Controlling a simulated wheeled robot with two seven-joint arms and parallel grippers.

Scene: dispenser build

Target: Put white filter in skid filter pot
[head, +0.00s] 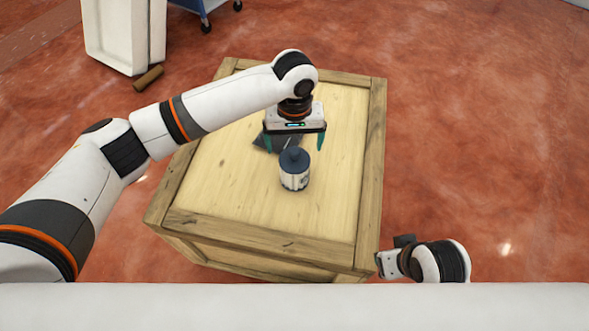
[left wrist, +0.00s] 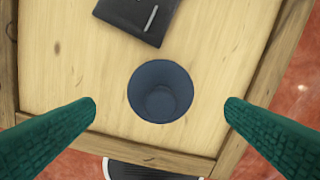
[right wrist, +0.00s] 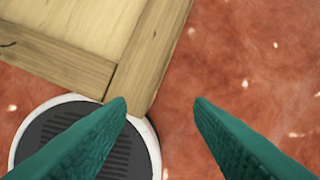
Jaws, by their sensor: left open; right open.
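A small canister (head: 294,178) with a pale, marked body and a dark blue-grey top stands upright on the wooden crate. In the left wrist view its round blue top (left wrist: 160,92) lies between and beyond the fingertips. I cannot tell whether this is the white filter or the pot, and I make out no other candidate. My left gripper (head: 294,144) points down above the crate, open and empty, its fingers apart from the canister. My right gripper (head: 385,263) is low beside the crate's near right corner; its fingers are spread and empty in the right wrist view (right wrist: 161,103).
A dark flat object (head: 264,142) with a thin silver piece lies behind the canister. The crate (head: 374,150) has a raised-looking wooden frame. A white cabinet (head: 112,35), a brown cylinder (head: 148,78) and a blue cart (head: 203,6) are on the red floor. The floor at right is clear.

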